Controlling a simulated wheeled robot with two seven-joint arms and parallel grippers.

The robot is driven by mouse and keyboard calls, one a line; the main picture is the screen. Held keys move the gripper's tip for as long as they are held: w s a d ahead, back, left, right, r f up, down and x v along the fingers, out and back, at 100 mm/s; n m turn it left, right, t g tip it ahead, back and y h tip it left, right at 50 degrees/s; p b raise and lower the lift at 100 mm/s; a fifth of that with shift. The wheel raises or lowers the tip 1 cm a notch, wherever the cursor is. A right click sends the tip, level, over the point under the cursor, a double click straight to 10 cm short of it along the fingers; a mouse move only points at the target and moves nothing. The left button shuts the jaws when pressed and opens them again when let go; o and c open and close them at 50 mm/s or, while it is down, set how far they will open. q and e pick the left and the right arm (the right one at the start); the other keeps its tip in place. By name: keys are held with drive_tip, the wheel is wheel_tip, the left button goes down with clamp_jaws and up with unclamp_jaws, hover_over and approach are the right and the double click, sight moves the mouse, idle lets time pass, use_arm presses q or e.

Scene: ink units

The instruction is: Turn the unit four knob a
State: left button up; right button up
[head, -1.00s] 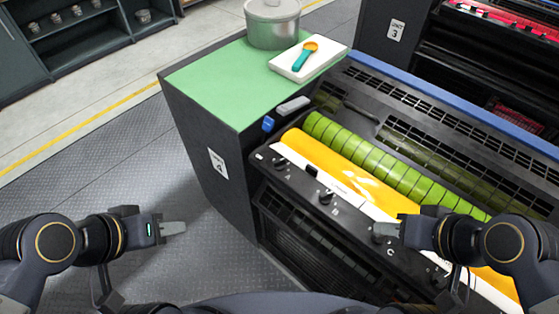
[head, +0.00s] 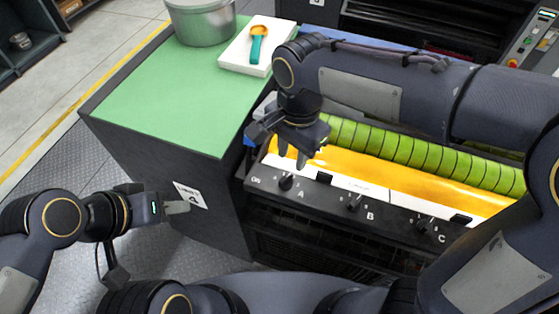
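Knob A (head: 286,182) is a small black knob on the dark panel of the unit labelled 4, in the head view, with the letter A beside it and "ON" to its left. My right gripper (head: 292,155) points down just above and behind knob A. Its two fingers are apart with nothing between them, and it looks clear of the knob. My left gripper (head: 177,207) is at the left, in front of the unit's side near the "4" label (head: 190,195). Its fingers are seen edge-on, so its opening cannot be judged.
Knob B (head: 354,203) and knob C (head: 423,226) sit further right on the same panel.

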sight(286, 178)
drive_tip(key=shift+w+a+f, duration=0.15)
drive_tip(key=shift+a+f, duration=0.15)
drive_tip(key=shift+a, duration=0.3)
drive_tip(key=shift+f+m, duration=0.2)
drive_tip(key=shift+m, duration=0.1)
wheel_tip(286, 178, down, 7)
drive_tip(key=shift+f, duration=0.15)
clamp_jaws()
